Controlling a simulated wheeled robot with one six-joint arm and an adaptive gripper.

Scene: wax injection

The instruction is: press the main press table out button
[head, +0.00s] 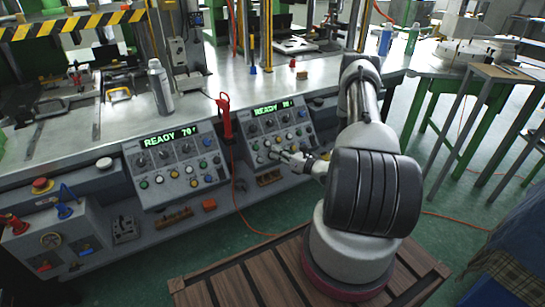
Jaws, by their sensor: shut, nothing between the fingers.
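The right control panel (262,124) is tilted on the front of the metal press table (230,84). It has a green READY display (272,108) and rows of knobs and coloured buttons. My gripper (274,153) is shut and empty, with its tips in front of the lower button rows of this panel. I cannot tell whether the tips touch a button. My gripper hides part of the lower rows. A similar left control panel (155,167) also shows READY and has its own coloured buttons. The button labels are too small to read.
A silver canister (160,88) and a red-handled tool (224,115) with a cable are near the panels. A red stop button (41,185) and a box with levers (60,240) are at the left. A slatted wooden platform (225,285) lies on the green floor.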

